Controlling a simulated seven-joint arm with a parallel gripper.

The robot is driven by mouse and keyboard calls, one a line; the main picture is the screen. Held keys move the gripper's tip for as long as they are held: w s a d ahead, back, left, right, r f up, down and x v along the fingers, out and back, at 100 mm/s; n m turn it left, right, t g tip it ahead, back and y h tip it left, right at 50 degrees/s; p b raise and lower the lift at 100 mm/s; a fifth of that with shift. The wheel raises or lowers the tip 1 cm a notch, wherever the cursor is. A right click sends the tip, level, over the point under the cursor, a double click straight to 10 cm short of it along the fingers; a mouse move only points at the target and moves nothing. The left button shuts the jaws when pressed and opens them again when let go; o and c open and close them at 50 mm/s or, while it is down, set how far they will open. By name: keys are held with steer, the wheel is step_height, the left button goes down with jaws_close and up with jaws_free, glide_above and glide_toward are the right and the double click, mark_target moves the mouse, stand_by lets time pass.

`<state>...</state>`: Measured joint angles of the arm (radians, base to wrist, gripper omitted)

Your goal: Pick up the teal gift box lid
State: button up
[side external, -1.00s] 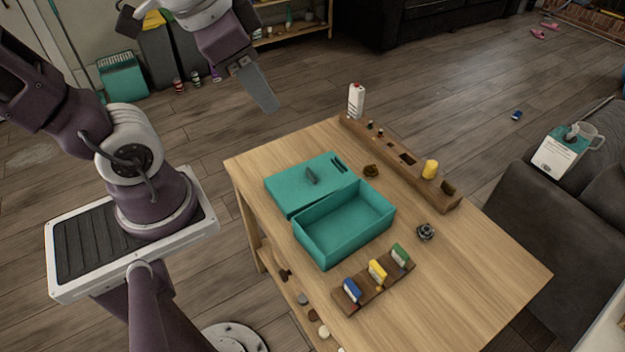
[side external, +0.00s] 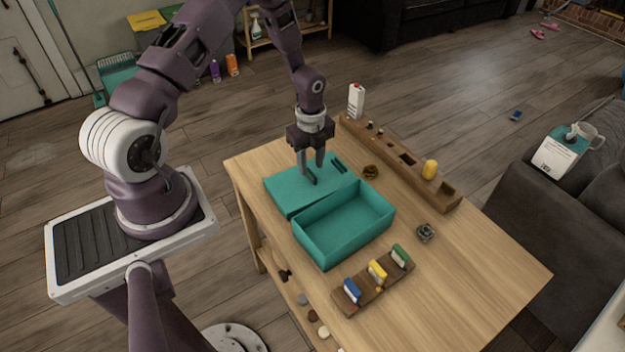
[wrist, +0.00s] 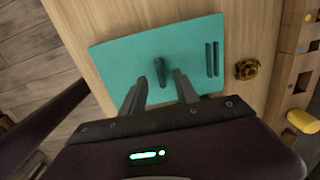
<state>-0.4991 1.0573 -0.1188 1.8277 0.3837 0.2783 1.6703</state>
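The teal gift box lid (side external: 292,195) lies on the wooden table, beside the open, empty teal box (side external: 345,222). In the wrist view the lid (wrist: 120,62) shows a dark upright handle (wrist: 160,72) near its middle and two dark bars (wrist: 212,60) near one end. My gripper (side external: 312,180) points down over the lid, close to the handle. In the wrist view my gripper (wrist: 158,85) is open, with its fingers apart and the handle showing between and just beyond the tips. I see no contact with the handle.
A long wooden rack (side external: 405,160) with a yellow piece runs along the far table edge, with a white carton (side external: 355,100) at its end. A brown ring-like item (side external: 371,171) and a dark round item (side external: 425,232) sit nearby. A small rack with colored blocks (side external: 375,285) stands in front.

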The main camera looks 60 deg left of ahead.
mark_target(314, 174)
step_height(314, 174, down, 3)
steer(key=shift+r, duration=0.2)
jaws_close()
steer(key=shift+r, duration=0.1)
step_height(314, 174, up, 10)
steer(key=d, duration=0.1)
steer(key=d+r, duration=0.2)
steer(key=d, duration=0.6)
steer(key=s+d+r+n, duration=0.1)
steer(key=d+r, duration=0.2)
steer(key=d, duration=0.5)
steer(key=shift+s+r, duration=0.15)
steer(key=shift+r, duration=0.05)
